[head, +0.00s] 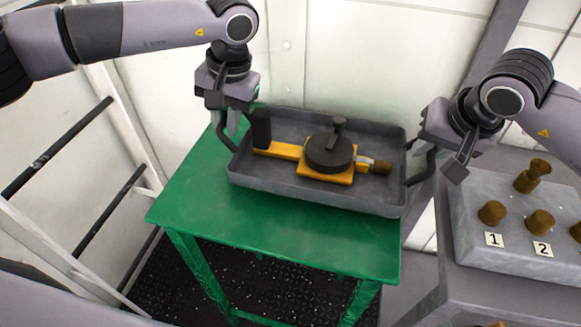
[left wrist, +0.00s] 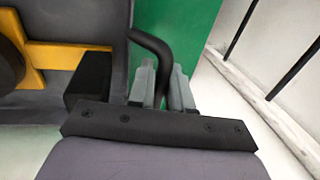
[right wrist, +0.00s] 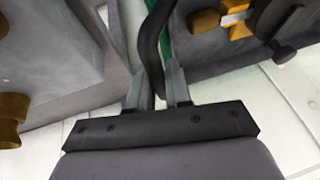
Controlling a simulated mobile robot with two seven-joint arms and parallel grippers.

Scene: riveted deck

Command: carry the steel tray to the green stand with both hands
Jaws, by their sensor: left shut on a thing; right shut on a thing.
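The grey steel tray (head: 310,195) is over the top of the green stand (head: 200,195), its right end reaching past the stand's right edge. I cannot tell whether it touches the top. In it lies a yellow and black device (head: 330,152) with a brown knob. My left gripper (head: 232,124) is shut on the tray's dark left handle, which also shows in the left wrist view (left wrist: 152,43). My right gripper (head: 432,152) is shut on the dark right handle, which shows in the right wrist view (right wrist: 150,45).
A grey bench (head: 470,285) at the right carries a grey block (head: 470,235) with several brown knobs and labels 1 and 2. A white wall stands close behind the stand. A railing with dark bars (head: 60,145) is at the left. The stand's front and left top are bare.

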